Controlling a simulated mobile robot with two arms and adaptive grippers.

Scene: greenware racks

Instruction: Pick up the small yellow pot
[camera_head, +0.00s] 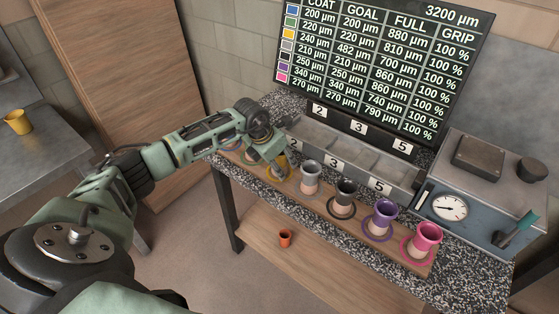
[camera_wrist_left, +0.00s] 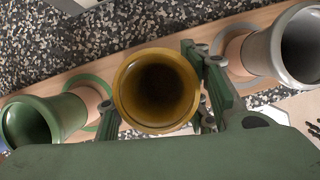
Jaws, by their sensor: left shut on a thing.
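The small yellow pot (camera_head: 281,174) is in the row of pots on the speckled bench, partly hidden by my left gripper in the head view. In the left wrist view the yellow pot (camera_wrist_left: 156,90) is seen from above, its round dark mouth facing the camera. My left gripper (camera_head: 275,163) reaches down over it and is shut on it. I cannot tell whether the pot's base touches the board. My right gripper is not in view.
A green pot (camera_wrist_left: 38,122) stands left of the yellow one and a grey pot (camera_wrist_left: 285,48) right, both close. Black (camera_head: 345,191), purple (camera_head: 383,215) and pink (camera_head: 425,237) pots follow along the wooden board. Numbered bins (camera_head: 345,150) and a dial scale (camera_head: 450,207) stand behind.

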